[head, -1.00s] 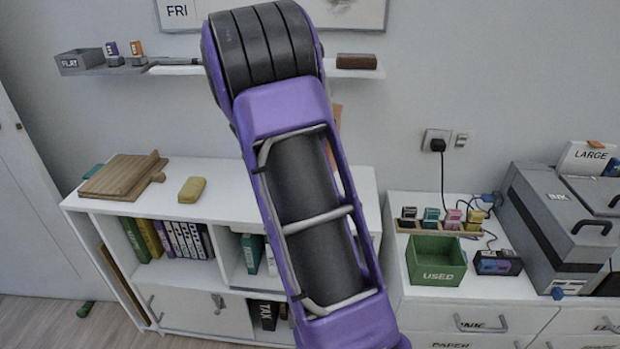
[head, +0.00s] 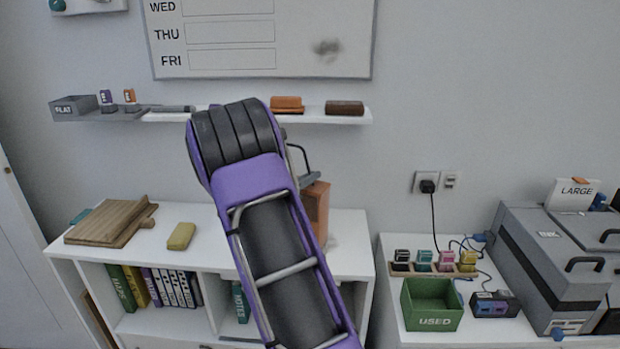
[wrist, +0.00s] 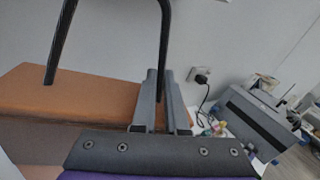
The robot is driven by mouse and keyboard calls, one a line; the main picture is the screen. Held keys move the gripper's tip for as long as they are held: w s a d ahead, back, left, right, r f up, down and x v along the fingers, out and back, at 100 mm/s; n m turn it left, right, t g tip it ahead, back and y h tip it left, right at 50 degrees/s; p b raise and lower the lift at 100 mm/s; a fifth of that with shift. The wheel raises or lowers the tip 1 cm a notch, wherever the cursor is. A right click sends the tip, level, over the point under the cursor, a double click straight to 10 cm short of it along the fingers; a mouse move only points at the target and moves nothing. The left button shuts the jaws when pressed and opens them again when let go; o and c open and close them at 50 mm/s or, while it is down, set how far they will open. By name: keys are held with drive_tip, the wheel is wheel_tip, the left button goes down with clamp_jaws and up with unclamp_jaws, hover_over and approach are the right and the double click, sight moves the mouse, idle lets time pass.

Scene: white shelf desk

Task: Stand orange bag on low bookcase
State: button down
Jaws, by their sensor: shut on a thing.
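The orange bag (head: 317,208) shows just right of my arm in the head view, over the right part of the low bookcase (head: 214,218). Its black handle arches up above it. In the wrist view the bag's flat orange top (wrist: 95,98) fills the left side, with the black handle rising from it. The bag looks upright. My arm hides its lower left part, and I cannot tell whether its base touches the bookcase top.
A wooden board (head: 108,223) and a yellow block (head: 181,236) lie on the bookcase's left part. A wall shelf (head: 230,115) runs above. A green USED bin (head: 432,305) and a grey INK machine (head: 545,265) stand on the cabinet to the right.

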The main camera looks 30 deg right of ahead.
drive_tip(key=c, duration=0.9)
unclamp_jaws()
drive_tip(key=shift+c, duration=0.2)
drive_tip(key=v, duration=1.2)
drive_tip(key=shift+b, duration=0.3)
